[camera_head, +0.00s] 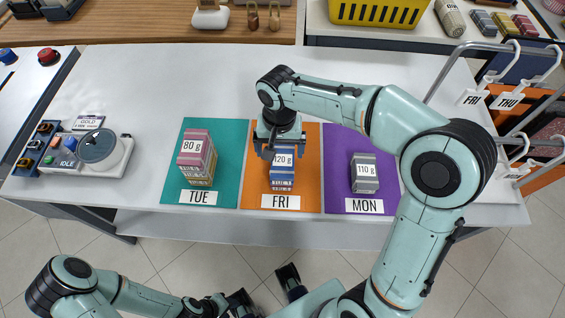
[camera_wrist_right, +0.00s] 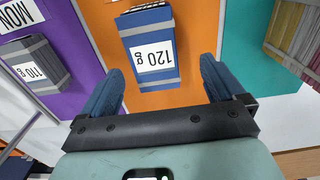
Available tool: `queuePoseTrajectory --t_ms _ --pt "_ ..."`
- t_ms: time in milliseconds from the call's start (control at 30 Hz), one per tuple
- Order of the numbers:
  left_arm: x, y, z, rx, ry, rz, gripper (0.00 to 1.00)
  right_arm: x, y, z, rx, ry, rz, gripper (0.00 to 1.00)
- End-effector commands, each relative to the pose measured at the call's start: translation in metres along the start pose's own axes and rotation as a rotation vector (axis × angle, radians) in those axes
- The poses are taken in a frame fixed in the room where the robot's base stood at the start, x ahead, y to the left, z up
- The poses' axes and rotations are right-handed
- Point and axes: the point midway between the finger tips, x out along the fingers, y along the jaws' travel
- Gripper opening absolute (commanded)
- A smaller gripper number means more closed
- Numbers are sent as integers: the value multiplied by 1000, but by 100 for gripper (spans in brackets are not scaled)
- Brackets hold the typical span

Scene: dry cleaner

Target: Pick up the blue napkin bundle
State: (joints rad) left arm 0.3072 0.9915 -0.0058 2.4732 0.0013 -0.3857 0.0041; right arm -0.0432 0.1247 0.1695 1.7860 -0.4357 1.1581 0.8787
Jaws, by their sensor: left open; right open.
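The blue napkin bundle (camera_head: 282,178) carries a white "120 g" label and a grey band. It lies on the orange FRI mat (camera_head: 309,186). My right gripper (camera_head: 281,158) is over the bundle's far end, pointing down, with its fingers apart. In the right wrist view the bundle (camera_wrist_right: 150,55) lies ahead of the open gripper (camera_wrist_right: 160,85), roughly centred between the fingertips, with nothing gripped. Part of the bundle's top is hidden by the gripper in the head view. My left gripper (camera_head: 265,290) is low, in front of the table's near edge, open and away from the bundle.
A pink bundle (camera_head: 197,150) sits atop yellowish ones on the teal TUE mat (camera_head: 228,140). A grey "110 g" bundle (camera_head: 365,175) lies on the purple MON mat (camera_head: 345,145). A hanging rack (camera_head: 450,75) stands at right.

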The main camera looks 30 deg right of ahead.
Motion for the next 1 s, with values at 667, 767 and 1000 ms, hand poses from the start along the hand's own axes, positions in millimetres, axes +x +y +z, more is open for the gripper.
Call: queuePoseTrajectory --t_ms 667,767,1000 --pt "5 -2 0 -1 -2 -1 43 49 7 -3 0 0 0 83" --pt "5 -2 0 -1 -2 -1 43 49 7 -3 0 -1 0 50" --pt "5 -2 0 -1 -2 -1 43 49 7 -3 0 0 0 37"
